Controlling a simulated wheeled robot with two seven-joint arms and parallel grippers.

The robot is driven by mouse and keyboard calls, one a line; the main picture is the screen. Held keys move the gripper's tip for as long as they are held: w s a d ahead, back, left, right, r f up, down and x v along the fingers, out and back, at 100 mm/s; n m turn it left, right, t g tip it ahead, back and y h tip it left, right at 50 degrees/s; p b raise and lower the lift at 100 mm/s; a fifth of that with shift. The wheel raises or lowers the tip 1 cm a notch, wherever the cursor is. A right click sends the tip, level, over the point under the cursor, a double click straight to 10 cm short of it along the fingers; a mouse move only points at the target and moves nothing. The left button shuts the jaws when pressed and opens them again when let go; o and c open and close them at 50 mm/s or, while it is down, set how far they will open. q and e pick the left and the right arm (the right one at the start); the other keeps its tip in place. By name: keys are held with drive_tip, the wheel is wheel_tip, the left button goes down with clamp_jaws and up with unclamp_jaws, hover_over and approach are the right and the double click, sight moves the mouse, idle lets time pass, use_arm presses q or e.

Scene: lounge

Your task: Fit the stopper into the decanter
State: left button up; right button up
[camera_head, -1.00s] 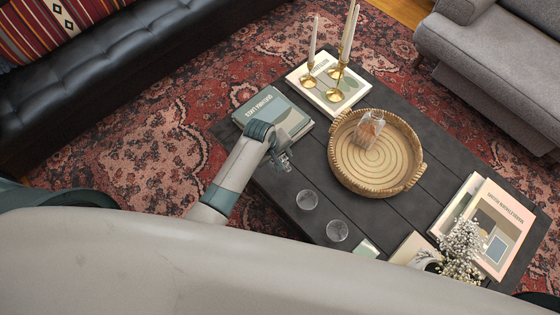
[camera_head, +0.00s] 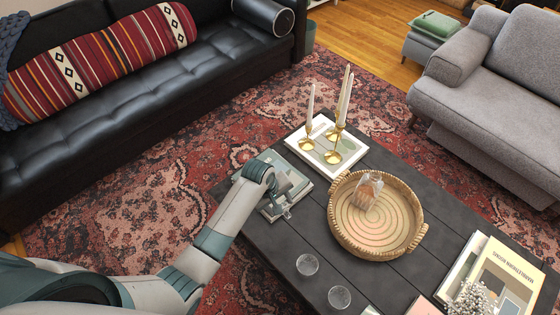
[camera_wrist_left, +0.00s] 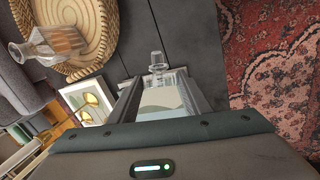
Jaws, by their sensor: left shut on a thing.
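The decanter (camera_head: 368,190) is clear glass with an amber-brown lower part. It stands in the round woven tray (camera_head: 336,228) on the dark coffee table; its open neck shows in the wrist view (camera_wrist_left: 22,50). My left gripper (camera_head: 282,209) is shut on the clear glass stopper (camera_wrist_left: 157,62), whose knob shows at the fingertips in the wrist view. The gripper is above the near edge of the stacked books, left of the tray and apart from the decanter. In the head view the stopper is too small to make out clearly. My right gripper is not in view.
Books (camera_head: 268,170) lie left of the tray. Brass candlesticks with tall candles (camera_head: 338,130) stand on a white book behind it. Two empty glasses (camera_head: 307,264) stand in front. More books (camera_head: 505,280) and white flowers (camera_head: 472,297) are at right.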

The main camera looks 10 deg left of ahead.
use_arm(q)
drive_tip(key=w+a+r+m, duration=0.1)
drive_tip(key=w+r+m, duration=0.1)
drive_tip(key=r, duration=0.9)
drive_tip(key=w+a+r+m, duration=0.1)
drive_tip(key=w+r+m, duration=0.1)
drive_tip(key=r, duration=0.9)
drive_tip(key=s+a+r+m+g+h, duration=0.1)
drive_tip(key=s+a+r+m, duration=0.4)
drive_tip(key=s+r, duration=0.7)
drive_tip(key=shift+s+a+r+g, duration=0.4)
drive_tip(key=shift+s+a+g, duration=0.25)
drive_tip(key=shift+a, duration=0.25)
